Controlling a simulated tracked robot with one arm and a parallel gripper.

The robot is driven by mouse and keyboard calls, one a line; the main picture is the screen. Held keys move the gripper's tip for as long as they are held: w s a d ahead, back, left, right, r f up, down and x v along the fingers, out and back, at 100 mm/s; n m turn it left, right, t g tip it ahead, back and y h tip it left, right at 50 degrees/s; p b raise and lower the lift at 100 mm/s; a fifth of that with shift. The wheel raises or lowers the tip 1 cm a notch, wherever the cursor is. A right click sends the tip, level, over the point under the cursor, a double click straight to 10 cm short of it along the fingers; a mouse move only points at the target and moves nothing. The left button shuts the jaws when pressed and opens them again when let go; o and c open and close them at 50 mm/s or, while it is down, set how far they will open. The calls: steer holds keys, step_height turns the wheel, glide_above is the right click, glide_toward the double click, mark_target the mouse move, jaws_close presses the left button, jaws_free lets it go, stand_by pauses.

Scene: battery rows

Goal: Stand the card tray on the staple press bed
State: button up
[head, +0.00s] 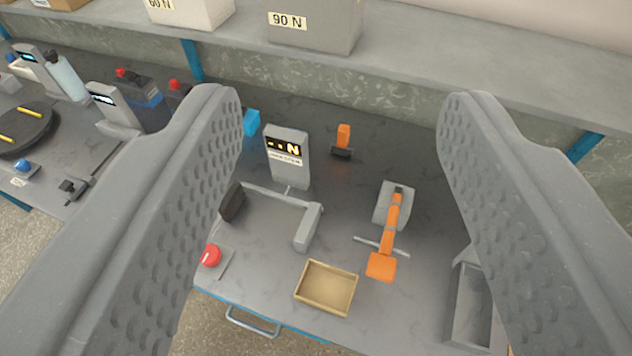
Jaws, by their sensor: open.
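The card tray looks to be the shallow tan open tray (327,289), lying flat and empty near the front edge of the bench. A grey device with an orange lever (390,232) stands to its right and may be the staple press. Its bed cannot be made out clearly, and a thin grey crossbar shows beside the lever. My gripper (345,98) is open and empty, its two wide dimpled fingers framing the middle of the view. The tray lies in view between the fingers, apart from both.
A grey display unit (288,157) stands behind a grey bracket frame (306,226). A red button (211,256) is left of the tray. A grey open bin (472,308) is partly hidden by my right finger. A shelf with boxes (314,24) runs along the back.

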steer(key=c, duration=0.5)
steer(key=shift+w+f, duration=0.25)
steer(key=shift+f, duration=0.15)
jaws_close()
steer(key=m+g+b, duration=0.4)
steer(key=m+g, duration=0.7)
steer(key=g, duration=0.1)
glide_above(289, 299)
steer(key=a, duration=0.1)
step_height(289, 299, down, 41)
steer(key=a+f+g+b, duration=0.1)
steer(key=f, duration=0.5)
steer(key=s+a+f+m+g+b, duration=0.1)
steer(key=f, duration=0.5)
steer(key=f+m+g+b, duration=0.1)
steer(key=f, duration=0.6)
steer(key=shift+s+a+f, duration=0.1)
steer(key=shift+s+a, duration=0.25)
steer(key=shift+a, duration=0.05)
steer(key=shift+w+d+b, duration=0.15)
steer(key=shift+w+d, duration=0.15)
steer(key=shift+d, duration=0.35)
steer(key=shift+w+d+b, duration=0.1)
steer(key=shift+w+d, duration=0.15)
steer(key=shift+d, duration=0.35)
steer(key=shift+w+d+b, duration=0.15)
steer(key=shift+w+d, duration=0.15)
steer(key=shift+d, duration=0.35)
